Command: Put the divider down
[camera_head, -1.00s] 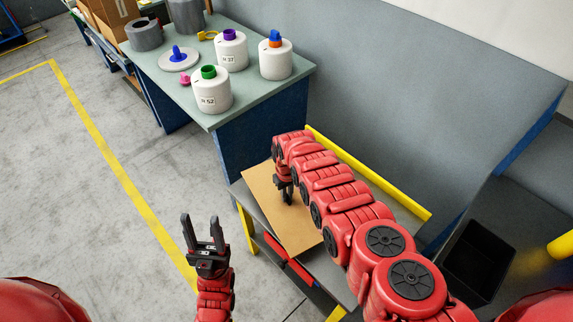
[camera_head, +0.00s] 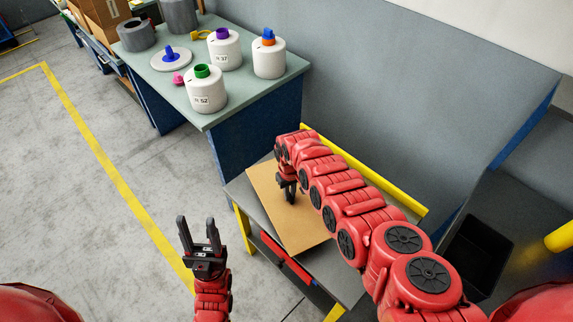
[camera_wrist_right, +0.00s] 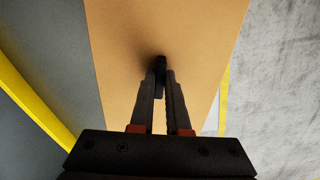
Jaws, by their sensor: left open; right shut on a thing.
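The divider is a flat brown sheet (camera_head: 300,222) lying on the grey top of a yellow-framed cart (camera_head: 340,268). My right gripper (camera_head: 290,194) points down at the sheet, with its arm covering part of the sheet's right side. In the right wrist view the right fingers (camera_wrist_right: 161,88) are close together on a small dark piece at the sheet's surface, and the brown sheet (camera_wrist_right: 190,35) spreads out beneath. My left gripper (camera_head: 198,230) is open and empty above the floor, to the left of the cart.
A yellow rail (camera_head: 400,196) runs along the cart's far side. A black bin (camera_head: 478,250) is at the right.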

